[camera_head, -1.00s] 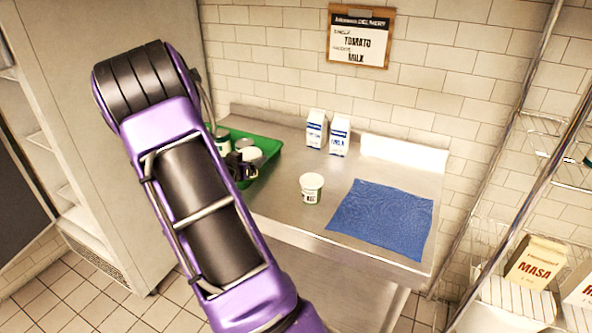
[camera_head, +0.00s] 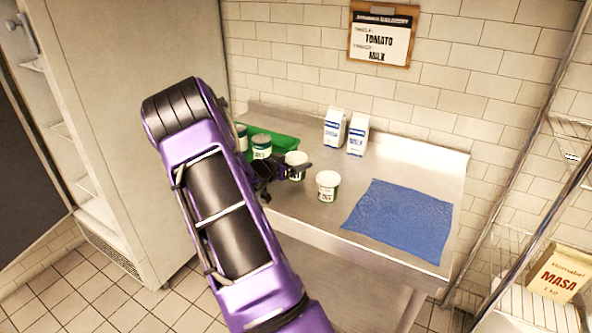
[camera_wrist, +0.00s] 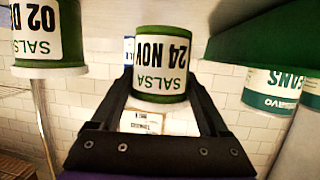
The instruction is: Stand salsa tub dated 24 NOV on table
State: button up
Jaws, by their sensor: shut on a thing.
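My gripper (camera_wrist: 160,82) is shut on the salsa tub dated 24 NOV (camera_wrist: 162,60), one finger on each side. The tub is white and green, and its label reads upside down in the wrist view. In the head view this tub (camera_head: 296,159) is upright at my gripper (camera_head: 294,173), just right of the green tray. I cannot tell whether its base touches the steel table (camera_head: 300,212). A similar salsa tub (camera_head: 328,187) stands on the table to its right. In the wrist view that tub (camera_wrist: 45,40) reads 02 D, the rest cut off.
The green tray (camera_head: 287,143) holds several containers, including a jar (camera_head: 261,147). Two milk cartons (camera_head: 345,132) stand at the back. A blue cloth (camera_head: 402,220) covers the right of the table. A clipboard (camera_head: 381,36) hangs on the wall. Bare steel lies in front of the tubs.

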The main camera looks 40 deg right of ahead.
jog(key=shift+f, duration=0.95)
jog(key=shift+f, duration=0.1)
jog(key=o, duration=1.5)
jog(key=shift+f, duration=0.1)
jog(key=shift+r, duration=0.25)
jog(key=p+v, duration=0.1)
jog(key=v, duration=1.1)
jog(key=shift+f, duration=0.1)
